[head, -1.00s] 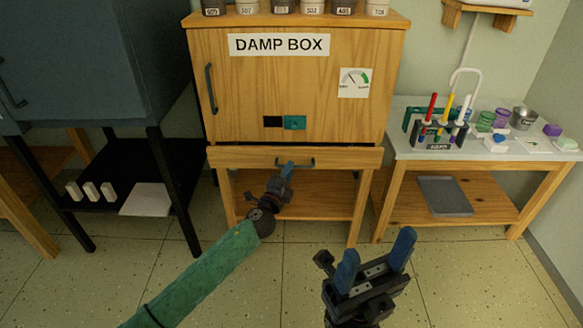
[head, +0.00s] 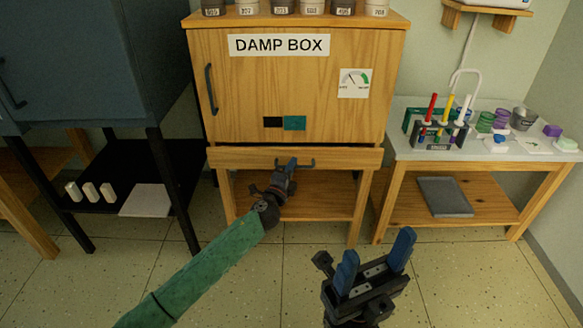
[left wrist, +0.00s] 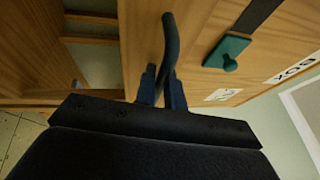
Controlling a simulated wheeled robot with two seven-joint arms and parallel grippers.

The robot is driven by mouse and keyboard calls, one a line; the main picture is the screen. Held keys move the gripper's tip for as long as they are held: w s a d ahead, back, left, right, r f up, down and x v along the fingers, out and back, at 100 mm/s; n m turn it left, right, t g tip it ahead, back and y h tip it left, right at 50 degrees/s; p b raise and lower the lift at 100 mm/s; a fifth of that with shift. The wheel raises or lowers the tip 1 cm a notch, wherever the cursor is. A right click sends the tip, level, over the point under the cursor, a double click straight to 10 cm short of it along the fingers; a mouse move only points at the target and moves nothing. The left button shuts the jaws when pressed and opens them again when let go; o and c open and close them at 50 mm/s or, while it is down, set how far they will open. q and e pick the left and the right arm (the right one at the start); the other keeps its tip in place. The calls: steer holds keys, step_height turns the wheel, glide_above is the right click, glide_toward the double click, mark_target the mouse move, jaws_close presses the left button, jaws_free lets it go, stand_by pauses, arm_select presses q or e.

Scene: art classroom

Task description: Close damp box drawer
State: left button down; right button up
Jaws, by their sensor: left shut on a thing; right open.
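The damp box (head: 300,80) is a wooden cabinet with a labelled door. Below the door is its wide drawer (head: 235,158), with a dark gap along its top edge; how far it stands out is hard to tell. The drawer has a dark bar handle (head: 308,163), which also shows in the left wrist view (left wrist: 170,35). My left gripper (head: 291,164) is shut on this handle, its blue fingers on either side of the bar in the left wrist view (left wrist: 162,85). My right gripper (head: 374,262) is open and empty, in front of the box, lower right.
A dark cabinet on black legs (head: 75,70) stands left. A side table (head: 405,153) with a tool rack and small pots stands right. Several pots line the box top. An open wooden shelf (head: 325,206) lies under the drawer. The floor in front is clear.

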arm_select(q)
steer(key=w, duration=0.4)
steer(key=shift+a+b, duration=0.1)
steer(key=shift+b, duration=0.25)
steer(key=c, duration=1.5)
jaws_free()
steer(key=shift+f, duration=0.1)
steer(key=r+p+v, duration=0.1)
steer(key=v, duration=0.6)
steer(key=shift+s+f, duration=0.35)
steer(key=shift+s, duration=0.1)
steer(key=shift+a, duration=0.1)
